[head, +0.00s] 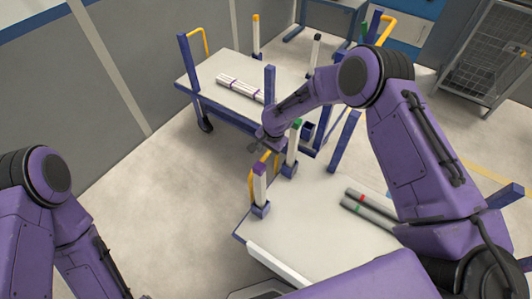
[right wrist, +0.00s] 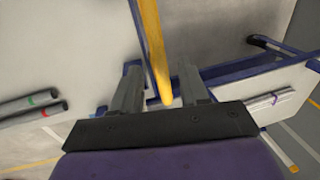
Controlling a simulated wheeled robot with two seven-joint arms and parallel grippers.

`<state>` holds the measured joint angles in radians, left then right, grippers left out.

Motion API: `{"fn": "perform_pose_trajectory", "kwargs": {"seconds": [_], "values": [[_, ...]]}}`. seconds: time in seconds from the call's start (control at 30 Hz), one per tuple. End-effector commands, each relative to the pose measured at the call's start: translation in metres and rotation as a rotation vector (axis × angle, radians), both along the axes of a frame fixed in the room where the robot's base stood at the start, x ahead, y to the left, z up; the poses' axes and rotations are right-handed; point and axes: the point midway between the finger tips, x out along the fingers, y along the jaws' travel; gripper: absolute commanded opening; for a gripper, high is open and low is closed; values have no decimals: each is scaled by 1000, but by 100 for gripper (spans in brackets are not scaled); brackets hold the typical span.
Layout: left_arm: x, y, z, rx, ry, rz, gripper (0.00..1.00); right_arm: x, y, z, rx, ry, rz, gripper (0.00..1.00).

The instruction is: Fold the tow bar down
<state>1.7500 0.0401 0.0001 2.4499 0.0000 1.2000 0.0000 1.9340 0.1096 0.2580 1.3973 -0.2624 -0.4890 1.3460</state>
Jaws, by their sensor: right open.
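A yellow bar (head: 264,162), likely the tow bar, rises at the far left end of the near cart (head: 310,225). In the right wrist view the yellow bar (right wrist: 152,40) runs down between my two fingers, with its end close to the gripper body. My right gripper (head: 260,146) is just above and beside this bar in the head view. It also shows in the right wrist view (right wrist: 161,82), open, with a finger on each side of the bar. I cannot tell whether either finger touches it. My left arm shows at the lower left; its gripper is out of view.
Grey pipes (head: 370,208) with red and green bands lie on the near cart. A far cart (head: 233,68) carries white pipes (head: 240,89). Posts (head: 260,187) stand along the near cart's edge close to my right gripper. Floor at the left is clear.

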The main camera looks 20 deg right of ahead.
Motion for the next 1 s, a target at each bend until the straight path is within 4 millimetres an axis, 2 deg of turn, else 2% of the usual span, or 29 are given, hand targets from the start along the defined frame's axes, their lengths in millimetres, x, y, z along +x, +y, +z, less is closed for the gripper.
{"fn": "perform_pose_trajectory", "kwargs": {"seconds": [0.17, 0.4, 0.43, 0.5, 0.57, 1.0], "values": [[0, 0, 1, 0, 0, 0, 66, 2, 2, -18, 1, 1, 0, 44], [0, 0, 1, 0, 0, 0, 66, 3, 3, -20, 1, -1, 0, 44], [0, 0, 1, 0, 0, 0, 66, 3, 3, -20, 1, -1, 0, 41], [0, 0, 1, 0, 0, 0, 66, 3, 3, -20, 0, 0, 0, 18], [0, 0, 1, 0, 0, 0, 66, 3, 3, -20, 0, 0, 0, 0], [0, 0, -2, 0, 0, 0, 66, 3, 3, -20, -32, 38, -13, 0]]}}
